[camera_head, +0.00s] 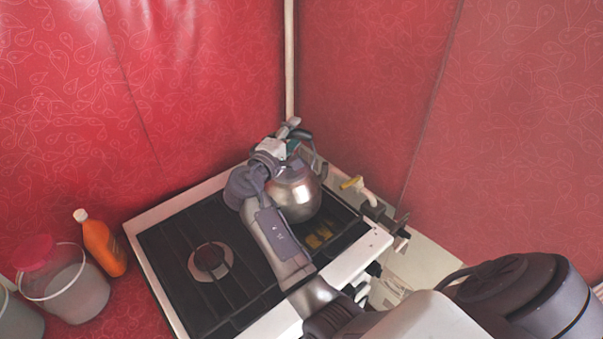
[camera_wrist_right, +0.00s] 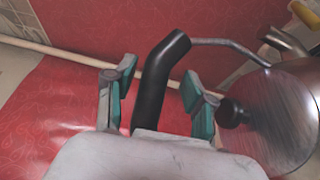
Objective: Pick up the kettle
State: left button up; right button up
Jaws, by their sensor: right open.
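The kettle (camera_head: 303,201) is a shiny metal pot standing on the far part of the black stovetop. In the right wrist view its metal body (camera_wrist_right: 285,115) is at the right, with a black lid knob (camera_wrist_right: 232,113) and a thick black handle (camera_wrist_right: 158,85). My right gripper (camera_head: 293,146) is at the handle, above the kettle's far side; my forearm hides part of the kettle. In the right wrist view my right gripper (camera_wrist_right: 160,97) is open, with one teal-padded finger on each side of the handle and gaps showing. My left gripper is out of view.
The white-edged stove (camera_head: 163,212) stands in a corner between red patterned walls. A yellow-handled tap-like fitting (camera_head: 352,183) is right of the kettle. An orange bottle (camera_head: 103,246) and a translucent bucket (camera_head: 78,294) stand left of the stove.

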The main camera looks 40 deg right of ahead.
jog(key=shift+a+r, duration=0.15)
jog(key=shift+a, duration=0.15)
jog(key=shift+s+a+r, duration=0.25)
jog(key=shift+a, duration=0.35)
jog(key=c, duration=0.6)
jog(key=shift+d, duration=0.15)
jog(key=c, duration=0.3)
jog(key=shift+d+f, duration=0.1)
jog(key=shift+d, duration=0.05)
grip_shut()
jog(key=shift+w, duration=0.1)
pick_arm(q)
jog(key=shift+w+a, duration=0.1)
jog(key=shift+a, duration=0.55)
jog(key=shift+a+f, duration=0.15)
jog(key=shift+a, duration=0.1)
pick_arm(e)
jog(key=shift+r, duration=0.3)
